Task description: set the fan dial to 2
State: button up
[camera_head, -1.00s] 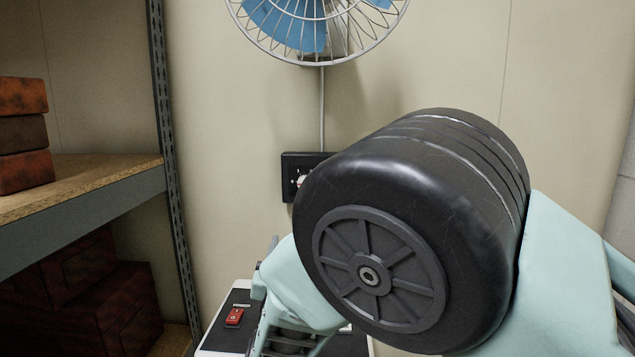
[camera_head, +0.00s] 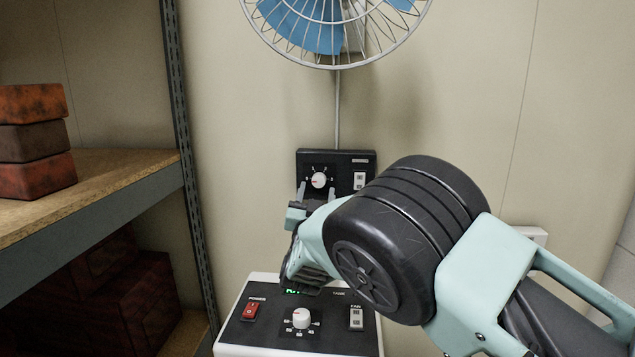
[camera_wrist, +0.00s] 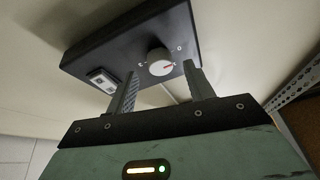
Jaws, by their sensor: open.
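The fan dial (camera_head: 319,180) is a round white knob on a black wall box (camera_head: 345,156) below the fan. A cord joins the fan and box. My gripper (camera_head: 317,189) is open just in front of the box, with a finger on either side of the dial's lower part. I cannot tell whether either finger touches it.
A rocker switch (camera_head: 360,181) sits right of the dial on the same box. The wire-caged fan (camera_head: 335,30) hangs above. A white-edged control unit (camera_head: 232,345) with a red power switch and another knob (camera_head: 301,318) stands below my gripper. A shelf (camera_head: 110,180) with bricks stands left.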

aim_at(319, 181)
jog(key=shift+x, duration=1.15)
jog(key=c, duration=1)
jog(key=shift+f, duration=0.1)
